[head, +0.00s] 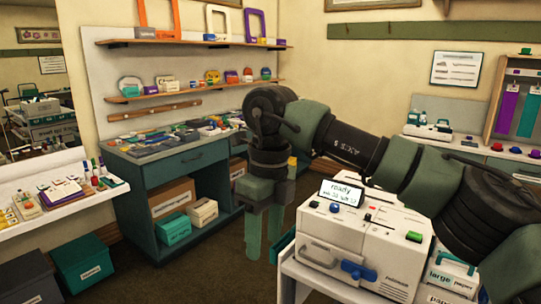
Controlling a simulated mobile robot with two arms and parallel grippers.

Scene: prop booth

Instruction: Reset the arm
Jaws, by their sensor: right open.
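My right arm comes in from the right and reaches across the middle of the view, bent over at its wrist. My right gripper (265,238) hangs pointing down, with its two greenish fingers apart and nothing seen between them. It is in front of the teal cabinet's right end and to the left of the white machine (355,237). My left gripper is not in view.
The teal cabinet (186,161) bears flat stacks and small items, with boxes below. A white shelf (80,209) with craft items stands at left, dark bins beneath it. A paper box (450,273) is beside the machine. Brown floor (200,275) is open at center front.

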